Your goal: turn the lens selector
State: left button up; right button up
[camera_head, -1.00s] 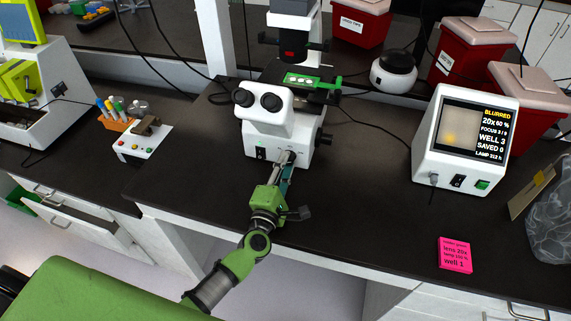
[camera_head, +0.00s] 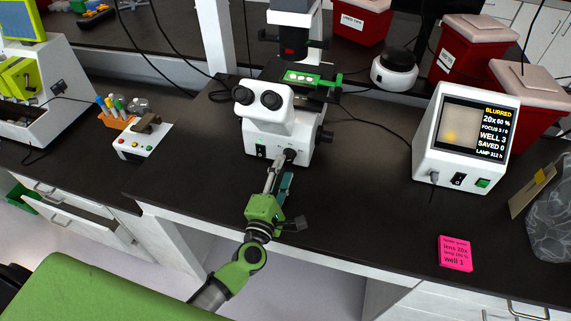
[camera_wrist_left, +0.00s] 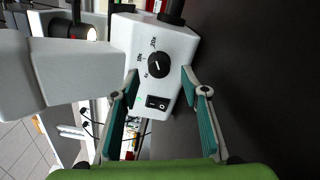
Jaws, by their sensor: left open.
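The lens selector is a round black knob (camera_wrist_left: 160,65) on the front of the white microscope (camera_wrist_left: 185,42). In the left wrist view, magnification marks surround it; its exact pointing is hard to tell. In the head view the knob (camera_head: 290,154) sits low on the microscope's front (camera_head: 264,128). My left gripper (camera_head: 281,172) is open and empty, just in front of and below the knob, apart from it. In the left wrist view its teal-padded fingers (camera_wrist_left: 160,78) stand either side of the knob, short of it. My right gripper is out of view.
The monitor (camera_head: 425,150) reads BLURRED, 20x, 60 %, WELL 3. A pink note (camera_head: 455,254) reads lens 20x, well 1. A black rocker switch (camera_wrist_left: 157,103) is beside the knob. A small control box (camera_head: 142,140) stands left.

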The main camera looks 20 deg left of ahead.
pick_arm(q)
jog(key=s, duration=0.8)
jog(key=shift+s, duration=0.35)
